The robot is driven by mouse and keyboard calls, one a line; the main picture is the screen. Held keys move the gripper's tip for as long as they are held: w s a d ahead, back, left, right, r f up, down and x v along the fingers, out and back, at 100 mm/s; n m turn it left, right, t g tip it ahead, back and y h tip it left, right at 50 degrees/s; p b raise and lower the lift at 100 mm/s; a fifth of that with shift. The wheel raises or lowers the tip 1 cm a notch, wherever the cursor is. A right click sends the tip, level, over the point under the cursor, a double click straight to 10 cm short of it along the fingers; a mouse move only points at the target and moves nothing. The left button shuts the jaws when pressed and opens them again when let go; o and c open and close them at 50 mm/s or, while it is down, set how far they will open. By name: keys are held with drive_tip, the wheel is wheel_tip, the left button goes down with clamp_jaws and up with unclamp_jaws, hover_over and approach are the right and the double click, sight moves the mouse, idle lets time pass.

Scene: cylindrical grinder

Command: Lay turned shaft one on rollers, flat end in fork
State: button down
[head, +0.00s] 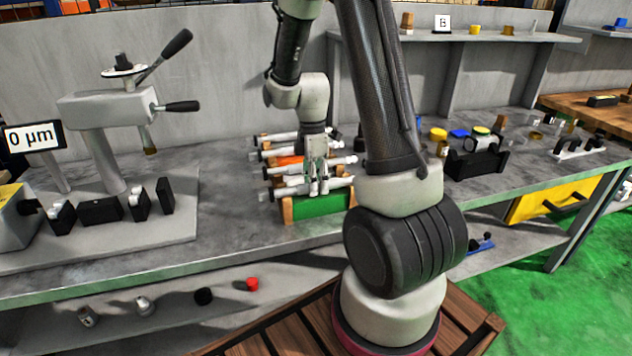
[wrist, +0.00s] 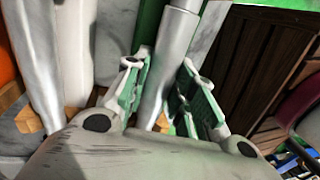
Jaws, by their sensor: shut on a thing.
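Several pale metal shafts lie side by side across a rack with wooden end blocks and a green front (head: 318,204). My gripper (head: 319,190) reaches down over the rack's near side. It is shut on the nearest shaft (head: 290,191), which also shows between the fingers in the wrist view (wrist: 178,45). The shaft lies level, at or very near its rack seat; I cannot tell if it is lifted. I cannot read which shaft is number one. Its flat end is not clear. Black blocks (head: 100,211) stand on a grey plate at left; rollers and fork are not distinguishable.
A grey lever-topped device (head: 110,110) and a "0 µm" display (head: 32,137) stand at left. A black holder (head: 475,160) and small parts stand at right. A shelf below holds a red cap (head: 252,284). Bench between rack and plate is clear.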

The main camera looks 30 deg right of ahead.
idle(0.3)
drive_tip(key=c, duration=1.1)
unclamp_jaws()
drive_tip(key=shift+r, duration=0.1)
wheel_tip(320, 180, up, 12)
drive_tip(key=w, duration=0.2)
drive_tip(key=s+a+r+m+t, duration=0.1)
drive_tip(key=s+r+m+t, duration=0.2)
drive_tip(key=s+r+m, duration=0.2)
drive_tip(key=s+a+r+m+t, duration=0.2)
drive_tip(key=s+r+m, duration=0.3)
drive_tip(key=s+m, duration=0.4)
drive_tip(key=shift+s+r+m+t+h, duration=0.35)
drive_tip(key=shift+s+t, duration=0.45)
drive_tip(key=shift+s, duration=1.45)
